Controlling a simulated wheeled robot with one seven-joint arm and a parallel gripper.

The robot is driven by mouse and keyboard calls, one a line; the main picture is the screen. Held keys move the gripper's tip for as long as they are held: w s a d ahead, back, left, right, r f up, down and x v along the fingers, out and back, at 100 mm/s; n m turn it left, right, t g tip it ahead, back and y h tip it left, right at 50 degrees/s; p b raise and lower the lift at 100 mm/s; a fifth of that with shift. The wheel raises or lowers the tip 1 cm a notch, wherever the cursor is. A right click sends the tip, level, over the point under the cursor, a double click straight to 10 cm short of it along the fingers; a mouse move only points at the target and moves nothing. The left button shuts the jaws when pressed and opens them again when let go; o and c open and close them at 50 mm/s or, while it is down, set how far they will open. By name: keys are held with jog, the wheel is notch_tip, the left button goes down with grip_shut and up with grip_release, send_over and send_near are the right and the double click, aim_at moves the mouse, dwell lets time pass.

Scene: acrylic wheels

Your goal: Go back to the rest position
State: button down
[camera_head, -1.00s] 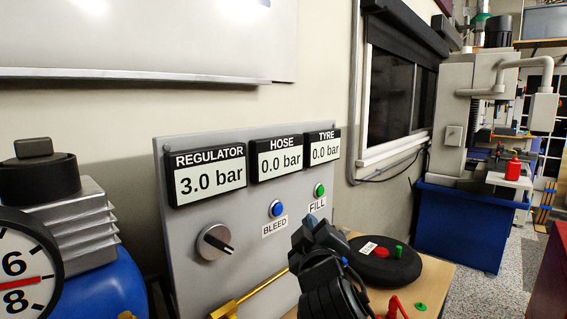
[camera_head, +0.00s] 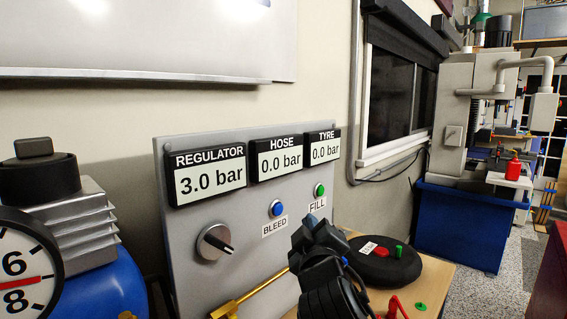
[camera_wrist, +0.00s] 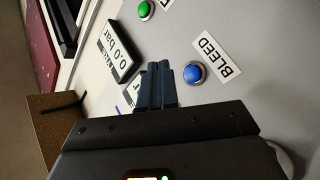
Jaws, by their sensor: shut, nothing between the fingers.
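My gripper (camera_head: 313,222) is in front of the grey control panel (camera_head: 180,240) in the head view, just below the FILL label. In the wrist view my gripper (camera_wrist: 161,72) shows its two dark fingers together, with nothing seen between them. The fingertips appear near the blue BLEED button (camera_wrist: 194,73); I cannot tell whether they touch the panel. The blue button (camera_head: 277,209) and the green FILL button (camera_head: 320,190) are both clear of the gripper in the head view. The displays read regulator (camera_head: 208,178) 3.0 bar, hose (camera_head: 281,158) 0.0 bar and tyre (camera_head: 324,147) 0.0 bar.
A black tyre (camera_head: 375,270) lies on the wooden bench (camera_head: 437,285) to the right of my arm. A brass pipe (camera_head: 250,294) runs low before the panel. A blue compressor tank (camera_head: 105,290) with a gauge stands at the left.

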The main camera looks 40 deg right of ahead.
dwell(0.3)
jog(key=s+a+f+n+t+y, duration=0.2)
jog(key=s+a+f+y, duration=0.7)
jog(key=s+a+f, duration=0.7)
jog(key=s+a+m+y, duration=0.1)
jog(key=s+a+y, duration=0.1)
jog(key=s, duration=0.7)
jog(key=s+a+m+y, duration=0.2)
jog(key=s+a, duration=0.2)
jog(key=s, duration=0.6)
jog(key=shift+g, duration=0.4)
